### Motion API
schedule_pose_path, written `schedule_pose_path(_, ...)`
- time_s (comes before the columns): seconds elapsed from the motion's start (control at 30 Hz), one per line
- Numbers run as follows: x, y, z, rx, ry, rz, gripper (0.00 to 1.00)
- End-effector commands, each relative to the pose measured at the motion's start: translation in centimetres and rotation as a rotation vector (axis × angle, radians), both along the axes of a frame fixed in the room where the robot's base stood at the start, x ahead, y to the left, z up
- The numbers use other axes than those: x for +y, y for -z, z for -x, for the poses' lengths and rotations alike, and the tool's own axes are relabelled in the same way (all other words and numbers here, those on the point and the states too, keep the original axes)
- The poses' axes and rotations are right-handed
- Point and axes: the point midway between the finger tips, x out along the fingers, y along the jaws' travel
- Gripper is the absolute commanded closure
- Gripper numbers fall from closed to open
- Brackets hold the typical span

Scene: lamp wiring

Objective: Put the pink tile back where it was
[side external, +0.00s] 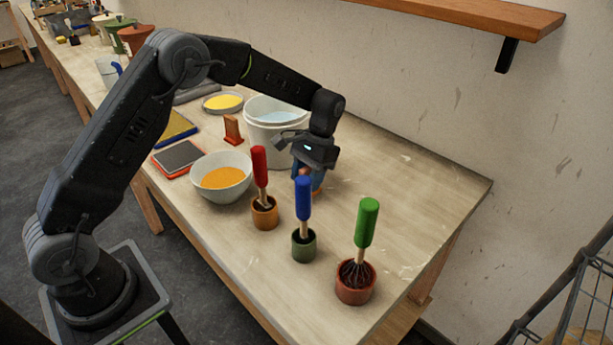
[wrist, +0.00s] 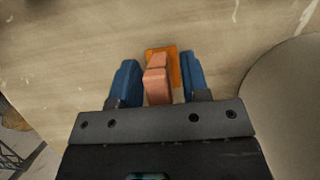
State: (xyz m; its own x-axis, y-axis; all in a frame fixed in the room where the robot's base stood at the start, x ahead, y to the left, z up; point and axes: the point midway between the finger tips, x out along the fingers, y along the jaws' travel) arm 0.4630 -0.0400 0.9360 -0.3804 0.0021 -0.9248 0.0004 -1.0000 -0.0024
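The pink tile (wrist: 157,85) stands between the two blue fingers of my gripper (wrist: 159,78) in the wrist view. A gap shows between the tile and the right finger, and a narrower one on the left, so the fingers are open around it. An orange base (wrist: 166,54) shows on the table just beyond and under the tile; I cannot tell whether the tile rests in it. In the side external view my gripper (side external: 310,172) points down close to the table, right of the white bucket, and mostly hides the tile.
A white bucket (side external: 273,133) stands close to my gripper. A bowl of orange stuff (side external: 222,177) is to the left. Pots with red (side external: 260,168), blue (side external: 303,199) and green (side external: 367,222) handled tools stand in front. An orange-brown stand (side external: 232,130) is behind. The table's right side is clear.

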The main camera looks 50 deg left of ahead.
Motion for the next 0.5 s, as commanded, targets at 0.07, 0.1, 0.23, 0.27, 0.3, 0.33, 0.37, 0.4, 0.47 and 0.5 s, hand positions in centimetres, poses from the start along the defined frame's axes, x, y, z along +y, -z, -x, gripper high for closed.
schedule_pose_path(0.07, 0.0, 0.0, 0.0, 0.000, 0.000, 0.000, 0.58)
schedule_pose_path(0.1, 0.0, 0.0, 0.0, 0.000, 0.000, 0.000, 0.58)
schedule_pose_path(0.23, 0.0, -0.1, 0.0, 0.000, 0.000, 0.000, 0.58)
schedule_pose_path(0.27, 0.0, -0.2, 0.0, -0.001, 0.000, 0.000, 0.58)
schedule_pose_path(0.3, 0.0, -0.5, -0.1, -0.001, 0.000, 0.000, 0.58)
schedule_pose_path(0.33, 0.0, -0.7, -0.2, -0.002, 0.000, 0.000, 0.58)
schedule_pose_path(0.37, 0.0, -1.0, -0.4, -0.003, 0.000, 0.000, 0.58)
schedule_pose_path(0.4, 0.0, -1.5, -0.6, -0.003, 0.000, 0.000, 0.58)
schedule_pose_path(0.47, 0.0, -2.5, -1.0, -0.004, 0.000, 0.000, 0.58)
schedule_pose_path(0.5, 0.0, -3.3, -1.3, -0.005, 0.000, 0.001, 0.58)
